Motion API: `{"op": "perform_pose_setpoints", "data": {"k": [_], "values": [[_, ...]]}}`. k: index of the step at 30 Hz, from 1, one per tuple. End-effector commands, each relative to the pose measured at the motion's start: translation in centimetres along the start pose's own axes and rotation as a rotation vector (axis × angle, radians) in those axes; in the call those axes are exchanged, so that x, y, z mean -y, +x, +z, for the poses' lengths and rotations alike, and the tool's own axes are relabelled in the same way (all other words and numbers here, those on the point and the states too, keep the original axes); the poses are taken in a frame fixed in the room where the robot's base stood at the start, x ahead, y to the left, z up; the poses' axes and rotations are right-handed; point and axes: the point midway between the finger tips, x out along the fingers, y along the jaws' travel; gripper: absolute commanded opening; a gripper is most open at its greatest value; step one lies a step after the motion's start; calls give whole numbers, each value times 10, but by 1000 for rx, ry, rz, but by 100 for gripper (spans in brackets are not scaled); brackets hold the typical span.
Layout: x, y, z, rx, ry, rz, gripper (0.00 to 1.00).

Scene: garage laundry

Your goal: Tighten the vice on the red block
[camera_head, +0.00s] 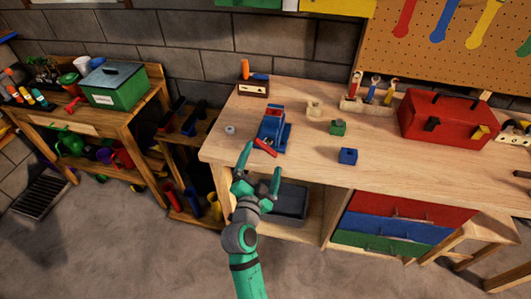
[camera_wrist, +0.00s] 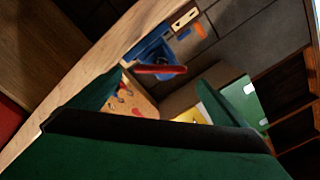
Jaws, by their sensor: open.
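The blue vice (camera_head: 271,121) stands near the front left edge of the workbench. Its red handle bar (camera_head: 264,146) sticks out at the front, towards my gripper. The vice (camera_wrist: 148,51) and the red handle (camera_wrist: 160,70) also show in the wrist view, between and beyond my fingers. I cannot make out a red block in the vice jaws. My gripper (camera_head: 261,166) is open and empty, just in front of the bench edge, with its fingers pointing at the handle. The fingers (camera_wrist: 160,92) appear spread on either side of the handle in the wrist view, without visible contact.
On the workbench (camera_head: 310,155) lie a blue block (camera_head: 348,156), a green block (camera_head: 338,127), a small grey nut-like piece (camera_head: 230,129) and a red toolbox (camera_head: 448,118). Coloured drawers (camera_head: 400,225) sit below. A shelf with a green box (camera_head: 115,85) stands at left.

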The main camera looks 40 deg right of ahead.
Motion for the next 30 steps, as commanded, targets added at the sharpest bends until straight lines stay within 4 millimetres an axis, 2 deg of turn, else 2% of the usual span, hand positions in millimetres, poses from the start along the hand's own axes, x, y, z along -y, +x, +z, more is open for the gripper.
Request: {"op": "perform_pose_setpoints", "data": {"k": [3,9,20,21,26,29,30], "values": [[0,-21,0,2,-1,0,97],[-1,-43,0,1,0,1,97],[0,-49,0,0,1,1,97],[0,-49,0,0,1,1,94],[0,-49,0,0,-49,1,56],[0,-49,0,0,-166,2,32],[0,-49,0,0,-233,2,30]]}}
